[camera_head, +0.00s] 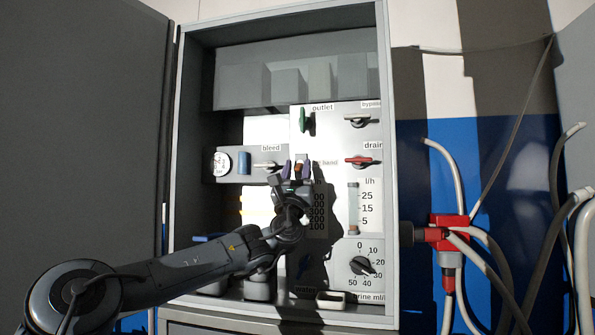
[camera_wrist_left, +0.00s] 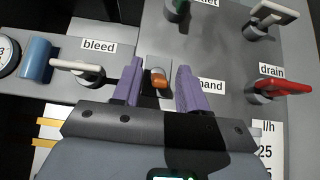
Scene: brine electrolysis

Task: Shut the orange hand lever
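The orange hand lever (camera_wrist_left: 159,79) shows in the left wrist view, end-on, on a small pale mount beside the partly covered "hand" label (camera_wrist_left: 210,86). My left gripper (camera_wrist_left: 160,82) has its two purple fingers apart, one on each side of the lever, with a gap visible on both sides. In the head view my left gripper (camera_head: 297,169) is in front of the panel, and its fingers hide most of the lever. How deep the fingers reach around the lever is hard to tell. My right gripper is not in view.
The white bleed handle (camera_head: 265,165) is close to the left of the gripper, with a blue cylinder (camera_head: 244,163) and a gauge (camera_head: 221,164) beyond. The red drain handle (camera_head: 361,160) is to the right, the green outlet handle (camera_head: 305,121) above. Cabinet walls flank the panel.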

